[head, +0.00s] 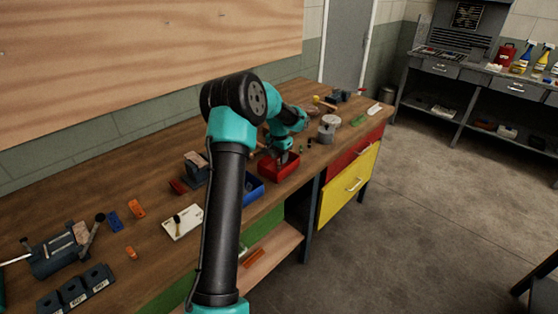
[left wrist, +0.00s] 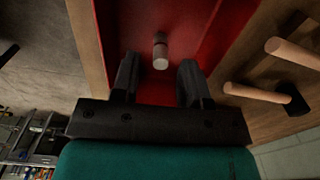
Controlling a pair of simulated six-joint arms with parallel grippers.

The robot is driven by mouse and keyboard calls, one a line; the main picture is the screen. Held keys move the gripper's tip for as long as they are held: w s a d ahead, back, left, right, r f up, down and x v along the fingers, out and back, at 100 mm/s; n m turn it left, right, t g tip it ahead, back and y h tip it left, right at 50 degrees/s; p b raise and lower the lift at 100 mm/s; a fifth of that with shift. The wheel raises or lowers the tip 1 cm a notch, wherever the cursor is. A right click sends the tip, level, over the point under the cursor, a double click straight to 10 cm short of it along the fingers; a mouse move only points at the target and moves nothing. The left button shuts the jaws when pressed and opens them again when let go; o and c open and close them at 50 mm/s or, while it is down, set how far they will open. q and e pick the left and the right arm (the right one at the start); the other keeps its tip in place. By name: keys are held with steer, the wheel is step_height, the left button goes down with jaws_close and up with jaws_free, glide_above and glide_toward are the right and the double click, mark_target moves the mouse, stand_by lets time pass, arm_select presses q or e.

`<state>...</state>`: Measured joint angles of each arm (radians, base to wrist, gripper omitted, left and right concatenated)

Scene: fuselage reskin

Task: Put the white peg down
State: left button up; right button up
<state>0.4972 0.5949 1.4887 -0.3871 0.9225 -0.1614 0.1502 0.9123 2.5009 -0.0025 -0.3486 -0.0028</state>
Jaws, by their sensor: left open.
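The white peg (left wrist: 160,52) is inside the red bin (head: 279,173), between and just beyond my left fingertips in the left wrist view. It looks pale at its near end and greyer farther back; I cannot tell whether it stands or lies. My left gripper (left wrist: 160,78) is open, its two black fingers apart with a gap around the peg's line. In the head view my left gripper (head: 283,153) points down into the red bin, and the peg is hidden there. The bin's red walls also show in the left wrist view (left wrist: 222,35). My right gripper is not in view.
A blue bin (head: 254,188) stands beside the red one, partly behind my arm. A grey cylindrical part (head: 327,129) is to its right. Wooden-handled tools (left wrist: 255,92) lie near the bin. A white board (head: 183,223) and orange and blue pieces lie to the left.

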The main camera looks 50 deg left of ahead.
arm_select(q)
step_height(320, 180, up, 10)
stand_by(0.4)
stand_by(0.5)
